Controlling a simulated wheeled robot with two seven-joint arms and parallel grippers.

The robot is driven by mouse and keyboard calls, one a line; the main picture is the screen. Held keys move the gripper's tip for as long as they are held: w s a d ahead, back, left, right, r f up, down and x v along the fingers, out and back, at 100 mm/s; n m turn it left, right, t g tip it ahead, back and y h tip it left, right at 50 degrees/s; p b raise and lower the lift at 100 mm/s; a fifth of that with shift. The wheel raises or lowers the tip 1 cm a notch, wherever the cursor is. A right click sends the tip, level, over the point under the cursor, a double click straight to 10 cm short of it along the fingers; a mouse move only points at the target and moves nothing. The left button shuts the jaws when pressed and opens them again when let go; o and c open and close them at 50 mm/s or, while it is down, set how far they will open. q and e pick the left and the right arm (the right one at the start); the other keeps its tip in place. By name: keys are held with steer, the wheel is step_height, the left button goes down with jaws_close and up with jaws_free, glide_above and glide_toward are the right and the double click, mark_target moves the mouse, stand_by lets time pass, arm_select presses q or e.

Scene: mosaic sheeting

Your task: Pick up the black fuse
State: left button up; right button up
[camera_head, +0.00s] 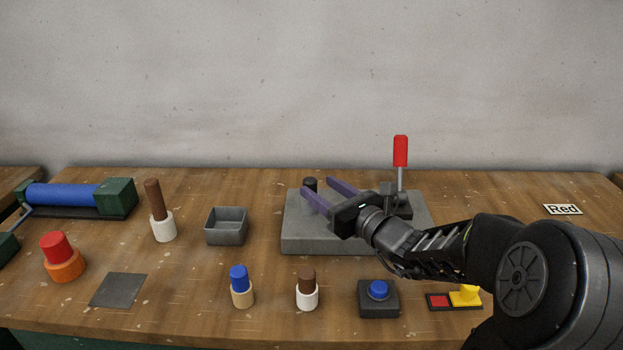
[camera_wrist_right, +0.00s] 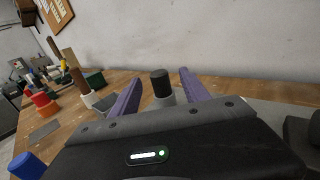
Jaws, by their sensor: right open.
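The black fuse (camera_head: 310,183) is a short dark cylinder, upright at the back left of a grey block (camera_head: 300,243). In the right wrist view the black fuse (camera_wrist_right: 161,84) stands in a grey round base, between the two purple fingers and a little beyond them. My right gripper (camera_head: 317,186) is open and reaches over the block from the right, fingers toward the fuse. I cannot tell whether either finger touches it. The fuse's lower part is partly hidden in the head view. My left gripper is not in view.
A red-handled lever (camera_head: 400,152) rises at the block's back right, close to my right gripper. A grey open box (camera_head: 227,228) stands left of the block. Blue-topped (camera_head: 239,280) and brown-topped (camera_head: 307,283) pegs and a blue button (camera_head: 378,290) stand in front. A wall is behind.

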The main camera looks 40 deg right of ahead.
steer(key=shift+s+a+r, duration=0.1)
steer(key=shift+s+a, duration=0.05)
steer(key=shift+w, duration=1.35)
steer(key=shift+w+p, duration=0.55)
steer(key=shift+w, duration=2.05)
jaws_close()
